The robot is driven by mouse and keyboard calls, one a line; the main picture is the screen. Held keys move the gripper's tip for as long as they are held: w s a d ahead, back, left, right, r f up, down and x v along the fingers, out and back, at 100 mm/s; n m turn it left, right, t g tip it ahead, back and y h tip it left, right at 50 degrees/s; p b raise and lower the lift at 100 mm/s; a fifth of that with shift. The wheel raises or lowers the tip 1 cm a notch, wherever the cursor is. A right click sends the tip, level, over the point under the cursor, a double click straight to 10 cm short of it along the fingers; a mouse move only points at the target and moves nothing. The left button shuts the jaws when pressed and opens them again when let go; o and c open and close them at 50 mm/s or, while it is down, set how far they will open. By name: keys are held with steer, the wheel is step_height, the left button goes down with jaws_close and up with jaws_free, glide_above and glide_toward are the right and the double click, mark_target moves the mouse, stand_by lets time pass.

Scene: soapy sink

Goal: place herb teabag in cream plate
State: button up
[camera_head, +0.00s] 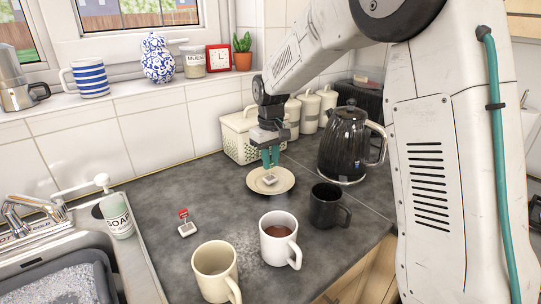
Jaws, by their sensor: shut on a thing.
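The cream plate (257,187) lies flat on the dark worktop, in front of the cream bread bin. My gripper (270,166) points down over the plate with its teal fingers close together. A small pale teabag (269,180) shows right at the fingertips, over the plate's middle. The fingers are shut on it. I cannot tell whether the teabag touches the plate. A second teabag with a red tag (183,214) lies on the worktop to the left.
A black kettle (343,146) and a black mug (325,206) stand right of the plate. A white mug with brown drink (278,238) and a cream mug (214,271) stand in front. A soap bottle (117,216) stands by the sink.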

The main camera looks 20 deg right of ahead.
mark_target(271, 162)
steer(key=o, duration=0.7)
steer(key=shift+o, duration=0.2)
step_height(271, 162, up, 7)
steer(key=shift+r, duration=0.1)
stand_by(0.3)
